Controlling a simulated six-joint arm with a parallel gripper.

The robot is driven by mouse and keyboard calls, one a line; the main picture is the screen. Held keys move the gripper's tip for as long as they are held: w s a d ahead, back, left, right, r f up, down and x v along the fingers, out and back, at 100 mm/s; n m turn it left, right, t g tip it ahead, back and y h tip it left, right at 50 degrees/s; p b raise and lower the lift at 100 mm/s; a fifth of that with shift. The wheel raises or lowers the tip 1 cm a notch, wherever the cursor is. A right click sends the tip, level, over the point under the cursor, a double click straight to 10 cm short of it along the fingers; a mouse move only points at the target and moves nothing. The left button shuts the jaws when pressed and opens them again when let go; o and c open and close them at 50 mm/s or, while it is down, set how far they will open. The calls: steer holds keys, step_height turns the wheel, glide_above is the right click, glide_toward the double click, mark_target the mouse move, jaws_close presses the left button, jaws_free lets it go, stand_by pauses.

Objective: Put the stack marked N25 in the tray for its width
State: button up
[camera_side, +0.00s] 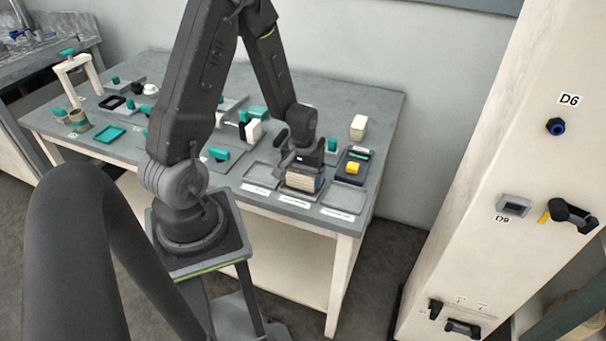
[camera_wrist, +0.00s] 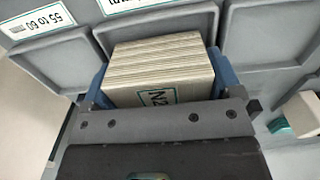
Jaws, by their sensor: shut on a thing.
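My gripper (camera_side: 303,166) is shut on a pale, layered stack (camera_side: 303,182) at the front right of the table. In the wrist view the stack (camera_wrist: 158,62) sits between the blue fingers of my gripper (camera_wrist: 162,82). Its label reads N2, with the rest cut off. The stack is at the middle one of three grey trays (camera_wrist: 100,38); I cannot tell whether it touches the tray floor. A tray on the left (camera_wrist: 55,62) has the label "55 to 60" and looks empty. The tray on the right (camera_wrist: 268,48) also looks empty.
A pale block (camera_side: 358,127) stands upright behind the trays. A dark device with a yellow part (camera_side: 352,168) lies close to the right of my gripper. Teal-handled items and a teal tray (camera_side: 109,135) fill the left side. The table's front edge is close to the trays.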

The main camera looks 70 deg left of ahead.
steer(key=shift+f, duration=0.4)
steer(key=o, duration=0.8)
steer(key=shift+r, duration=0.1)
steer(key=shift+r, duration=3.9)
steer(key=d+r+m+t, duration=0.2)
steer(key=d+r+m, duration=0.2)
steer(key=d+r, duration=0.55)
steer(key=s+d+r+m+t, duration=0.3)
steer(key=s+d+r+m, duration=0.2)
steer(key=r, duration=0.5)
steer(key=s+d, duration=0.2)
steer(key=s, duration=0.1)
steer(key=shift+d+r+t, duration=0.3)
steer(key=shift+r, duration=0.1)
